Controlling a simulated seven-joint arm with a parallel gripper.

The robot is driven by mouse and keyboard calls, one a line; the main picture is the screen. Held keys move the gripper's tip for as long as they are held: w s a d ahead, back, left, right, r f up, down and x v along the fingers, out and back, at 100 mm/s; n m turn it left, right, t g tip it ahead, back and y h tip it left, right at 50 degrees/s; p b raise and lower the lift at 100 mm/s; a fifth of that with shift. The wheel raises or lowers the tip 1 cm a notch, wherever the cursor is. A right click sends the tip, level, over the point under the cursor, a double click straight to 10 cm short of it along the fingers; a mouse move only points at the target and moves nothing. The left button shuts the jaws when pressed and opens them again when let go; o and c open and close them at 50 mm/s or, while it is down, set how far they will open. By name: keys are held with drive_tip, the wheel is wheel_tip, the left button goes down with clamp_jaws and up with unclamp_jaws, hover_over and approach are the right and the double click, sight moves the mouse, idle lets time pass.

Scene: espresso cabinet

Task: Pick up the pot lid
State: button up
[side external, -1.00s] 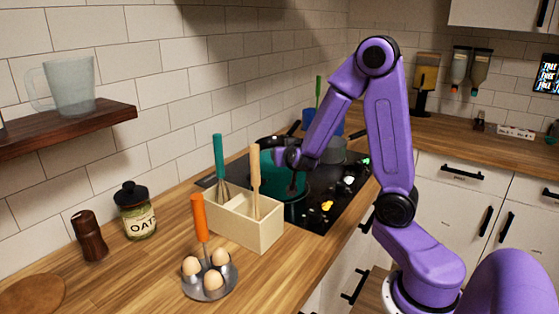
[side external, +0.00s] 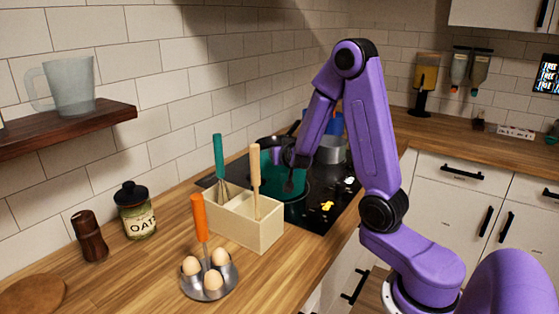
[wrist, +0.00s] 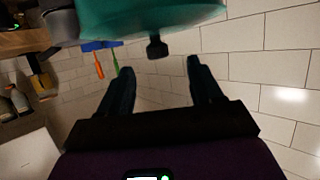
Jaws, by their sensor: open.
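The pot lid (wrist: 150,18) is teal with a black knob (wrist: 157,47). In the wrist view, which is upside down, it fills the top edge and the knob points down the picture, between and beyond my fingertips. My gripper (wrist: 158,68) is open, with nothing between its dark fingers; the knob looks apart from both. In the side external view, my gripper (side external: 288,187) is at the teal pot (side external: 294,212) on the stove. There my gripper and the utensil box hide part of the pot and lid, and I cannot make out the knob.
The wooden utensil box (side external: 245,228) with a whisk (side external: 220,165) stands in front of the pot. A grey pot (side external: 330,150) is behind it, right of my gripper. The tiled wall (side external: 200,120) is close on the left. An egg holder (side external: 228,283) stands at the front.

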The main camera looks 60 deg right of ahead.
drive_tip(key=x, duration=0.5)
drive_tip(key=shift+r, duration=0.1)
drive_tip(key=shift+d+r+x, duration=0.15)
drive_tip(key=shift+x, duration=1.15)
drive_tip(key=shift+d+r+x, duration=0.1)
drive_tip(key=shift+r+x, duration=0.05)
drive_tip(key=shift+x, duration=1.1)
drive_tip(key=shift+s, duration=0.1)
drive_tip(key=c, duration=1.2)
